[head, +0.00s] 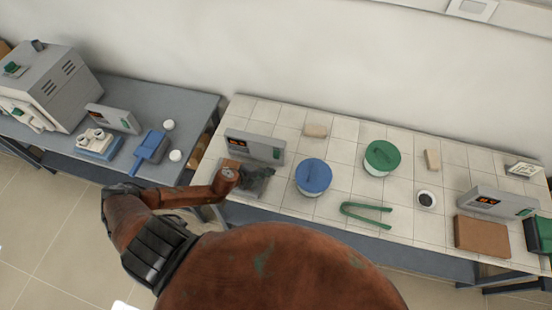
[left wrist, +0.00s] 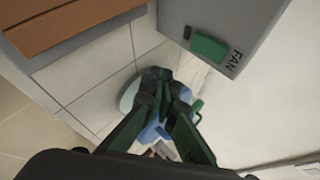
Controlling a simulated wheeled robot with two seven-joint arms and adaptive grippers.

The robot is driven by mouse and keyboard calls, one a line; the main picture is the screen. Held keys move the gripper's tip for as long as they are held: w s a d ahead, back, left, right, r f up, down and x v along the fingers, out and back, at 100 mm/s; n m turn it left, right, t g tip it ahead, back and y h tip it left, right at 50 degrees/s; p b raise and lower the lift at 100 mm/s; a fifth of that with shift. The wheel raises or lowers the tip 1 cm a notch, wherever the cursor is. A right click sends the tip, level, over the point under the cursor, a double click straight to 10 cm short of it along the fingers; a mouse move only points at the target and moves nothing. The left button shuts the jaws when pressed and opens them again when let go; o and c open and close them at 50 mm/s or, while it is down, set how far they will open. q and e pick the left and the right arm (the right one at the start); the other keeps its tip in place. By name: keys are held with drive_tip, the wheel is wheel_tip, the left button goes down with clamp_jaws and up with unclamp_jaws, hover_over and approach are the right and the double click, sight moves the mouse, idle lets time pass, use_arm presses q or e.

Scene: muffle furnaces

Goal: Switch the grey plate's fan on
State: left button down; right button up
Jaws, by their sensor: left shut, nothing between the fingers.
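A grey control unit (head: 255,146) with an orange display stands upright at the left of the white tiled table. In the left wrist view its panel (left wrist: 220,18) carries the label FAN (left wrist: 235,60) beside a green rocker switch (left wrist: 209,48); I cannot tell whether it is on. A brown plate (left wrist: 75,20) lies in front of the unit. My left gripper (head: 263,173) is shut and empty, just in front of the unit's right end. In the left wrist view its fingertips (left wrist: 165,74) are apart from the switch. My right gripper is not in view.
A blue-lidded pot (head: 313,177), a green-lidded pot (head: 382,157) and green tongs (head: 367,214) are to the right. A second control unit (head: 494,203) with a brown plate (head: 482,236) stands at the far right. A furnace (head: 55,88) is on the grey table.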

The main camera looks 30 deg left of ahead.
sight(276, 155)
use_arm(q)
drive_tip(key=shift+w+a+f+b, duration=0.1)
drive_tip(key=shift+w+a, duration=0.1)
drive_tip(key=shift+w, duration=0.6)
drive_tip(key=shift+w+a+f+b, duration=0.1)
drive_tip(key=shift+w+a+b, duration=0.1)
drive_tip(key=shift+w, duration=0.6)
drive_tip(key=shift+w+a+f+b, duration=0.1)
drive_tip(key=shift+w+a, duration=0.1)
drive_tip(key=shift+w, duration=0.6)
drive_tip(key=shift+w, duration=0.2)
drive_tip(key=shift+w, duration=0.2)
drive_tip(key=shift+w+a+f, duration=0.1)
drive_tip(key=shift+w+a, duration=0.05)
drive_tip(key=shift+w, duration=0.15)
drive_tip(key=shift+s+p, duration=0.15)
drive_tip(key=shift+p, duration=0.15)
drive_tip(key=shift+s+d, duration=0.2)
drive_tip(key=shift+s, duration=0.4)
drive_tip(key=shift+p, duration=0.3)
